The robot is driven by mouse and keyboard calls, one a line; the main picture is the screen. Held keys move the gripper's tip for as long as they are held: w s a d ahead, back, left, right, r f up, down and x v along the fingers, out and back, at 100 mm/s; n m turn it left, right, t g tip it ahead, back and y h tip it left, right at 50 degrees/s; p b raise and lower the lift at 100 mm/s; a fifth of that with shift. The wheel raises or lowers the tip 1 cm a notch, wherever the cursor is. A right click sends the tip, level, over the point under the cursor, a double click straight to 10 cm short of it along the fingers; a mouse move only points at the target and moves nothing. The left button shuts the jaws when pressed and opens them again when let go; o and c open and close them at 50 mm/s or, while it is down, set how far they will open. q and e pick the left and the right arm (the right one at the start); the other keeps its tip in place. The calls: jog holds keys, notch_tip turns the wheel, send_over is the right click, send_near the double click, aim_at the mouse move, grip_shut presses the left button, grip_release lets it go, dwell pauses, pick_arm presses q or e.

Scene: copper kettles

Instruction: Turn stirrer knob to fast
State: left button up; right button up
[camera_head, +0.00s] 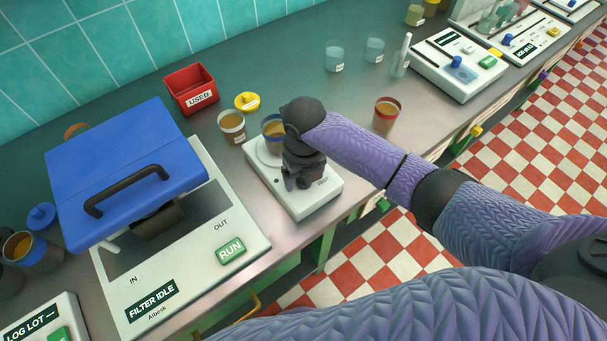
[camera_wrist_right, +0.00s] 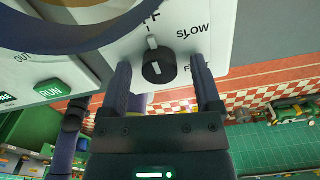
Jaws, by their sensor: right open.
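The stirrer is a white box (camera_head: 318,203) on the counter, with a cup (camera_head: 273,131) of amber liquid on its round plate. My right gripper (camera_head: 298,182) is over its front panel and hides the knob in the head view. In the right wrist view, the black knob (camera_wrist_right: 159,68) with a white mark sits between the two open fingers of my right gripper (camera_wrist_right: 162,75), with gaps at both sides. The labels SLOW and a partly hidden FAST are to its right, and a partly cut-off OFF is above. My left gripper is not in view.
A blue-lidded filter machine (camera_head: 130,170) with a green RUN button stands left of the stirrer. A red USED bin (camera_head: 191,90), a yellow dish (camera_head: 247,101) and a cup (camera_head: 232,126) are behind. Another cup (camera_head: 386,115) stands right, close to my right arm.

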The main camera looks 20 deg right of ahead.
jog(key=shift+c, duration=0.9)
grip_shut()
